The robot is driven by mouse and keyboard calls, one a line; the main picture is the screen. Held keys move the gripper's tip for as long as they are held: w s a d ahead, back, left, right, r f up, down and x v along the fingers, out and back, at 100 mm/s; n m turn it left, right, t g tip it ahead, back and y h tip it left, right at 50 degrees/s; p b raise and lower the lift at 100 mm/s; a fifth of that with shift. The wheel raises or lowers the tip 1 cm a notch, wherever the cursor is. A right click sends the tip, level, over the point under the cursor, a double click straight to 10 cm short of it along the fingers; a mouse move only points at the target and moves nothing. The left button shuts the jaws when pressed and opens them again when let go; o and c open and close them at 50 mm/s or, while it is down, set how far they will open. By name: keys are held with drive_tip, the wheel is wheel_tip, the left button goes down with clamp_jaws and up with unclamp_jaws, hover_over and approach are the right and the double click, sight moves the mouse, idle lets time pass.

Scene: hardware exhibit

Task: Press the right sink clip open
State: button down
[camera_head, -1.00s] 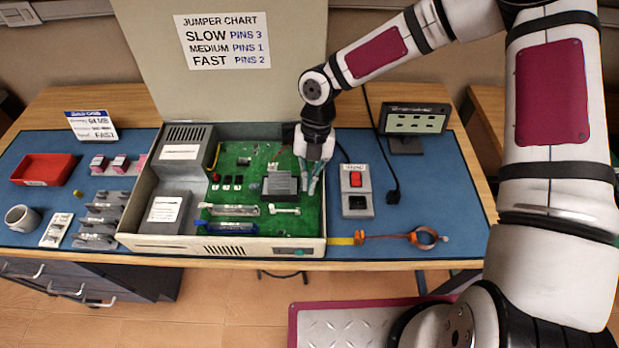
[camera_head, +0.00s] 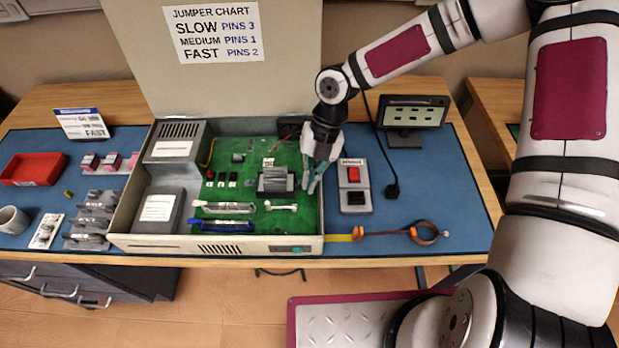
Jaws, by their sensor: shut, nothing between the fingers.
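The grey finned heat sink (camera_head: 274,179) sits on the green circuit board (camera_head: 240,208) inside the open computer case. My gripper (camera_head: 311,190) points down just right of the heat sink, over the right edge of the board. Its fingers are together with nothing between them. The right sink clip is too small to make out beside the fingers, and I cannot tell whether it is open or closed. Whether the fingertips touch the clip or the board is also unclear.
The case wall (camera_head: 300,244) surrounds the board. A switch box (camera_head: 353,197) with a red button stands close to the right of the case.

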drive_tip(key=shift+s+a, duration=0.1)
drive_tip(key=shift+a, duration=0.35)
drive_tip(key=shift+r, duration=0.2)
drive_tip(key=v, duration=1.2)
drive_tip(key=shift+d, duration=0.2)
drive_tip(key=shift+d+f, duration=0.1)
